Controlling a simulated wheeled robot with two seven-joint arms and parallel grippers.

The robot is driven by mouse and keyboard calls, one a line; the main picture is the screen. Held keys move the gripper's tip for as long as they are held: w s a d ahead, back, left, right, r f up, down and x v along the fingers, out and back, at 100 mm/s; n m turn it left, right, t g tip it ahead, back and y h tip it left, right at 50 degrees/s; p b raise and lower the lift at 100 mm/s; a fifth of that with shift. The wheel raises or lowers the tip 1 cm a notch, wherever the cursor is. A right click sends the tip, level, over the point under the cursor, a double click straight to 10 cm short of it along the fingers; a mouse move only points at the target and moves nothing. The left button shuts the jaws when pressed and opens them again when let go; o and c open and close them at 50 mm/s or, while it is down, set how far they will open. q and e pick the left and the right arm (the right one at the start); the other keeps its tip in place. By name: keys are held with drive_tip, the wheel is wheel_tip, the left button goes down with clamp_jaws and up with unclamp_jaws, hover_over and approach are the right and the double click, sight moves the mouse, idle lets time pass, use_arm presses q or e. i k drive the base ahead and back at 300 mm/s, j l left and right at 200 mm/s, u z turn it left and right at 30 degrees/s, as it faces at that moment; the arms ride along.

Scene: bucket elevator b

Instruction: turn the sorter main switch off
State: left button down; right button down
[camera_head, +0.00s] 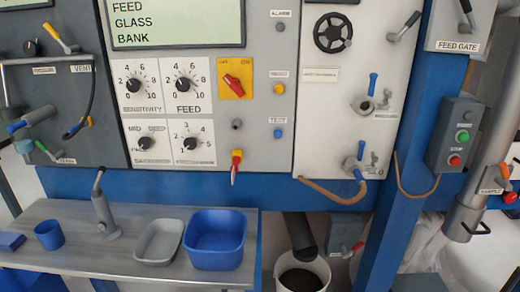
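A red rotary switch (235,84) sits on a yellow plate (248,93) on the light grey control panel, right of the feed dial. Small labels at the plate's top corners look like OFF on the left and ON on the right. The red handle lies diagonally, from upper left to lower right; I cannot tell for certain which end is its pointer. A second, smaller yellow plate with a red lever (236,167) is lower on the panel, its lever hanging down. Neither of my grippers is in view.
A display (180,22) and several black dials, such as the feed dial (184,85), are left of the switch. Buttons (278,89) are to its right. Below, a metal table (60,255) holds a blue bin (217,240) and a grey tray (159,242).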

sight(234, 83)
drive_tip(key=i+l, duration=0.1)
drive_tip(key=l, duration=0.3)
drive_tip(key=i+l, duration=0.1)
drive_tip(key=l, duration=0.3)
drive_tip(key=i+l, duration=0.15)
drive_tip(key=l, duration=0.25)
drive_tip(key=i+l+u, duration=0.1)
drive_tip(key=l, duration=0.3)
